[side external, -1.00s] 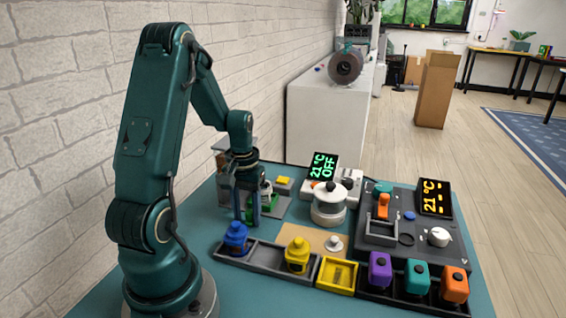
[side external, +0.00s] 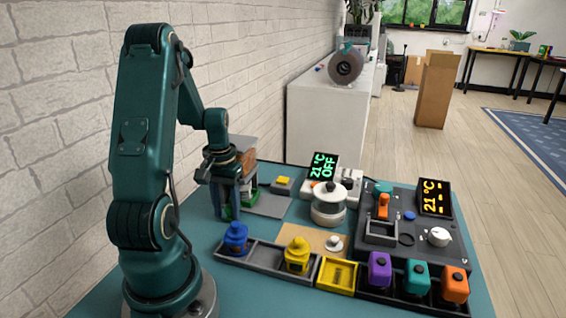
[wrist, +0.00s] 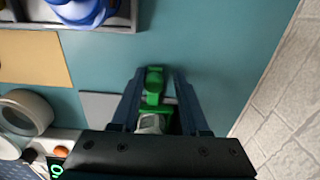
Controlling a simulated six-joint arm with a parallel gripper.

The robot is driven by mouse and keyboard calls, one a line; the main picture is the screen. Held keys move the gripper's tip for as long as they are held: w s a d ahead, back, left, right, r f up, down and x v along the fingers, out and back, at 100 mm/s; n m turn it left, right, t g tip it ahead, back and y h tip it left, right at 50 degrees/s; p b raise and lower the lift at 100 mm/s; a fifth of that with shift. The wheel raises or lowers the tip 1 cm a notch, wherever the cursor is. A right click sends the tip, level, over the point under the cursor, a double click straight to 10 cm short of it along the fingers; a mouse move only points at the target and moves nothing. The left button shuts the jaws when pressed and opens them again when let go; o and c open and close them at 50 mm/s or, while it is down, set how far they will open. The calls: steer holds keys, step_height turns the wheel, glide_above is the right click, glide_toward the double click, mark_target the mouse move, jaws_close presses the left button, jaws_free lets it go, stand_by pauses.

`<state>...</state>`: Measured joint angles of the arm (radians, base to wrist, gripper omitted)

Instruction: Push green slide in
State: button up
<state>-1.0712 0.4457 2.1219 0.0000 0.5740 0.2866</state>
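The green slide (wrist: 153,85) shows in the wrist view as a bright green handle with a rounded end, sticking out from a grey and green body (wrist: 150,122). My gripper (wrist: 158,75) is open, its fingers on either side of the handle; a gap shows at least on the right side. In the side view my gripper (side external: 226,213) points down at the left back of the table, with green parts (side external: 251,184) of the fixture behind it. The fingers and wrist hide much of the fixture, so how far the slide sits in cannot be told.
A white round pot (side external: 328,205) and a dark control panel (side external: 408,240) are to the right. The brick wall (side external: 60,130) is close on the left.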

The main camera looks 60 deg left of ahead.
steer(key=shift+w+d, duration=0.1)
steer(key=shift+w, duration=0.05)
stand_by(0.8)
steer(key=shift+r, duration=3.5)
steer(key=shift+w+d+r, duration=0.15)
steer(key=shift+w+d, duration=0.1)
steer(key=shift+w, duration=0.1)
steer(key=w+d+r+m+t+y, duration=0.1)
steer(key=w+d+r+m+t, duration=0.1)
steer(key=w+d+r+m, duration=0.3)
steer(key=s+d+r+m+t, duration=0.1)
steer(key=s+d+m, duration=0.1)
steer(key=d, duration=0.7)
steer(key=s+d+r+m+t+h, duration=0.1)
steer(key=s+d+m+t, duration=0.1)
steer(key=d, duration=0.6)
steer(key=shift+s+d+r+t, duration=0.3)
steer(key=shift+s+d+r, duration=0.1)
steer(key=shift+s, duration=0.3)
